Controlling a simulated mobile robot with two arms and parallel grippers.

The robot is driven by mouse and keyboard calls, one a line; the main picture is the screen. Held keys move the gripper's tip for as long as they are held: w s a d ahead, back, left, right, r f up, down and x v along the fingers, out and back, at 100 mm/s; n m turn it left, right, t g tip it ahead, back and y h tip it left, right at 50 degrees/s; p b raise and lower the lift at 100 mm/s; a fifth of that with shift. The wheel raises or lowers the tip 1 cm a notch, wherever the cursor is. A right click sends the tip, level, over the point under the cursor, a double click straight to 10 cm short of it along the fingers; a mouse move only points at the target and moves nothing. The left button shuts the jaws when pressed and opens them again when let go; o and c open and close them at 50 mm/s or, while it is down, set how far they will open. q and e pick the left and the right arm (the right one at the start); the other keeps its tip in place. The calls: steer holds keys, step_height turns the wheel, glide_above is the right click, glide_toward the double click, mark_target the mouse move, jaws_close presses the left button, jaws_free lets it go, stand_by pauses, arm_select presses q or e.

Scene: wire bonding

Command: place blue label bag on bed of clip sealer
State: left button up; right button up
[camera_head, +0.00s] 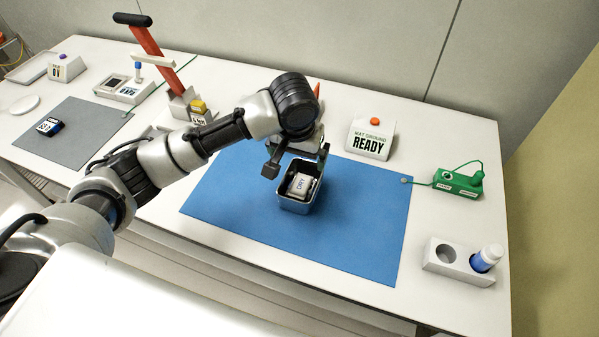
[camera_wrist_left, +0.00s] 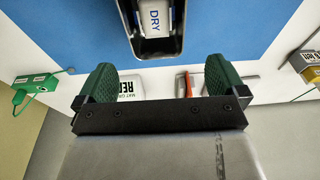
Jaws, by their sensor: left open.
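A white packet with blue "DRY" lettering (camera_head: 299,185) lies inside an open metal tin (camera_head: 297,207) on the blue mat. In the left wrist view the packet (camera_wrist_left: 154,18) and the tin (camera_wrist_left: 158,49) show at the top edge, ahead of the fingers. My left gripper (camera_head: 297,160) is open and empty, above and just behind the tin; its green-padded fingers are spread in the left wrist view (camera_wrist_left: 160,82). A device with a long red lever (camera_head: 160,55) stands at the back left; I cannot tell for certain that it is the clip sealer. My right gripper is not in view.
A blue mat (camera_head: 360,235) covers the table's middle. A "READY" box (camera_head: 371,140), a green block with a cord (camera_head: 458,183) and a white holder with a bottle (camera_head: 458,262) stand to the right. A grey mat (camera_head: 75,135) lies left. My left arm hides part of the back.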

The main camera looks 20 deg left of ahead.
mark_target(301, 179)
arm_select(q)
steer(key=f+g, duration=0.1)
steer(key=f, duration=0.1)
steer(key=w+f+g+p, duration=0.1)
steer(key=f, duration=0.1)
steer(key=shift+d+f, duration=0.1)
steer(key=shift+f, duration=0.3)
step_height(301, 179, down, 6)
steer(key=shift+s+d+r+p, duration=0.1)
steer(key=shift+r+p, duration=0.1)
steer(key=shift+p, duration=0.45)
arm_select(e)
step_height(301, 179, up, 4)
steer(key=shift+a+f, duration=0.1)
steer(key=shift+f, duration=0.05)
arm_select(q)
steer(key=c, duration=0.7)
steer(key=shift+r, duration=0.1)
